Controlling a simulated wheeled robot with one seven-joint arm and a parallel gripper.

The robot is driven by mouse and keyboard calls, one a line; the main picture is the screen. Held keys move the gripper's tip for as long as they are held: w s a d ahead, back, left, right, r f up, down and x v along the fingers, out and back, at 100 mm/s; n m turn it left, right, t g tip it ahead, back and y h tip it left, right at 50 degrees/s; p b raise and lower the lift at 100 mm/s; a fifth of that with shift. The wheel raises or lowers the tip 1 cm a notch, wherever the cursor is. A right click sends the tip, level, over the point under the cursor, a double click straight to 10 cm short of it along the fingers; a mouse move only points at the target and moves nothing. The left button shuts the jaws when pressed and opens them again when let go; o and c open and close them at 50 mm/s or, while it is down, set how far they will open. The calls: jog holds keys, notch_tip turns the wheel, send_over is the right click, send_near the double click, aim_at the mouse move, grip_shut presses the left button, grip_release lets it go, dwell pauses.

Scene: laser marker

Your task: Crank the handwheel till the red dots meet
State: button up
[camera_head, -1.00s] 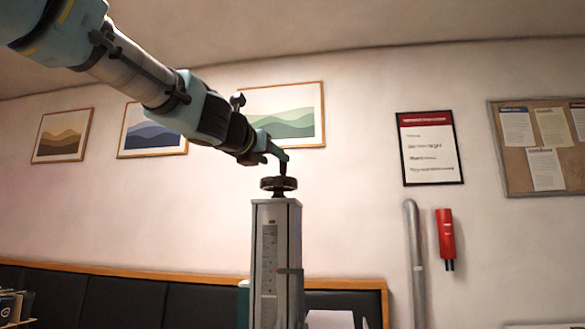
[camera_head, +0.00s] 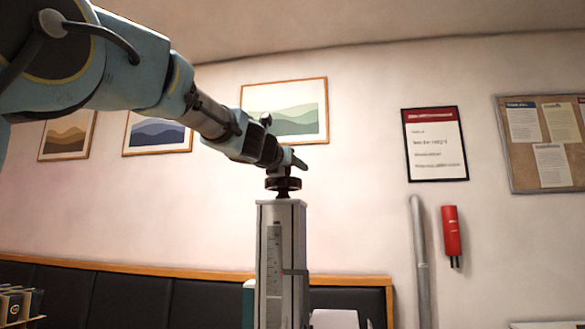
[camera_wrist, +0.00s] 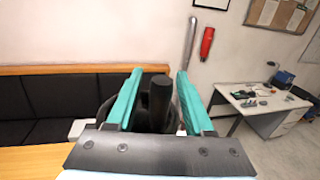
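The dark handwheel (camera_head: 283,184) sits on top of a grey upright column (camera_head: 268,225) with a scale on its front. My gripper (camera_head: 293,159) is just above the handwheel, coming from the upper left. In the wrist view, its two teal fingers (camera_wrist: 160,78) stand apart on either side of the black crank handle (camera_wrist: 160,103). A gap shows on both sides of the handle. The wheel's rim is mostly hidden behind the gripper there.
A dark padded bench (camera_head: 130,300) with a wooden top edge runs along the wall behind. A grey pipe (camera_head: 419,260) and a red wall device (camera_head: 451,232) are to the right. A white desk (camera_wrist: 262,104) with small items stands at right in the wrist view.

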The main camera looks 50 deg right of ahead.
grip_shut()
jog(key=shift+d+n+t+y+p, duration=0.1)
jog(key=shift+n+t+y+p, duration=0.2)
jog(key=shift+n+t+p, duration=0.35)
jog(key=shift+w+d+r+n+t+y+p, duration=0.1)
jog(key=shift+w+d+n+t+y+p, duration=0.1)
jog(key=shift+n+t+y+p, duration=0.85)
jog(key=shift+w+d+n+t+y+p, duration=0.25)
jog(key=shift+n+t+y, duration=0.45)
jog(key=shift+t, duration=0.8)
jog(key=n+t+y, duration=0.2)
jog(key=n+t+y+p, duration=0.1)
jog(key=y, duration=0.1)
jog(key=shift+w+a, duration=0.1)
jog(key=shift+w, duration=0.15)
jog(key=shift+w+a+n+t+y+p, duration=0.15)
jog(key=shift+n+t+y+p, duration=0.3)
jog(key=shift+n+y, duration=0.55)
jog(key=shift+w+d+n+t+y+p, duration=0.1)
jog(key=shift+w+n+t+y+p, duration=0.15)
jog(key=shift+n+t+y, duration=0.7)
jog(key=shift+a+g+y, duration=0.1)
jog(key=shift+g+y, duration=0.3)
jog(key=shift+y, duration=0.2)
